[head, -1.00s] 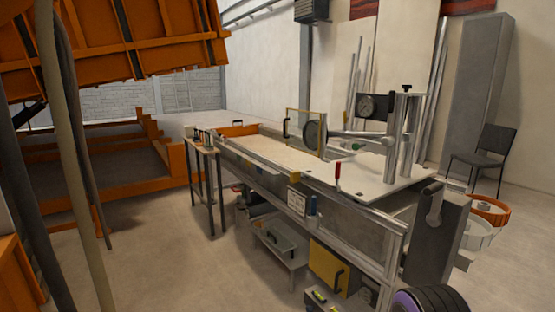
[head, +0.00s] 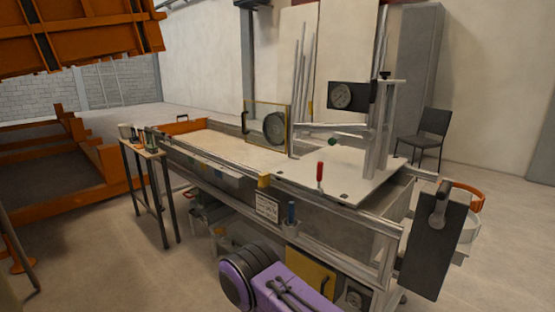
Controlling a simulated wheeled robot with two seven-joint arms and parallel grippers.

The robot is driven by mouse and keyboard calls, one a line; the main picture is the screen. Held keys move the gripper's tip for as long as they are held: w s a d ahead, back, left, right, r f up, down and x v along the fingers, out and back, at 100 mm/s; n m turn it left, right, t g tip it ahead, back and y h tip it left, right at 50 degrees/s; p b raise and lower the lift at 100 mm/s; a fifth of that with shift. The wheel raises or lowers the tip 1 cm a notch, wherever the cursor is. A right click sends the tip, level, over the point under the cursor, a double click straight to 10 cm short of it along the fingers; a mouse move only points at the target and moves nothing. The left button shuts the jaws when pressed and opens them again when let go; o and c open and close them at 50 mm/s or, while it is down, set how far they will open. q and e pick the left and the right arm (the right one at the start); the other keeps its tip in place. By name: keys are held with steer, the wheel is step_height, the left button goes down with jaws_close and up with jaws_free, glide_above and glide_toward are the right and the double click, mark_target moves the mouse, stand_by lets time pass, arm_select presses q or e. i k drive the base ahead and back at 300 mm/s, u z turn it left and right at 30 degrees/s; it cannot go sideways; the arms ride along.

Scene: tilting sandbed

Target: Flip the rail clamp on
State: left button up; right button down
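A small upright red handle (head: 320,173) stands at the front edge of the white plate, beside the metal rail (head: 330,208) of the sandbed. It looks like a toggle clamp lever, but its base is too small to read. The long sandbed (head: 225,148) holds pale sand behind the rail. A purple and dark part of my own arm shows at the bottom centre, in front of the bed. Neither gripper's fingertips can be seen.
A dark panel with a crank (head: 432,235) stands at the bed's right end. A round gauge (head: 342,95) hangs on a post above the white plate. A narrow table with bottles (head: 147,153) stands left of the bed. Open floor lies at front left.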

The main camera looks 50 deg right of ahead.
mark_target(318, 192)
steer(key=z, duration=0.3)
steer(key=i, duration=0.8)
steer(key=z, duration=0.55)
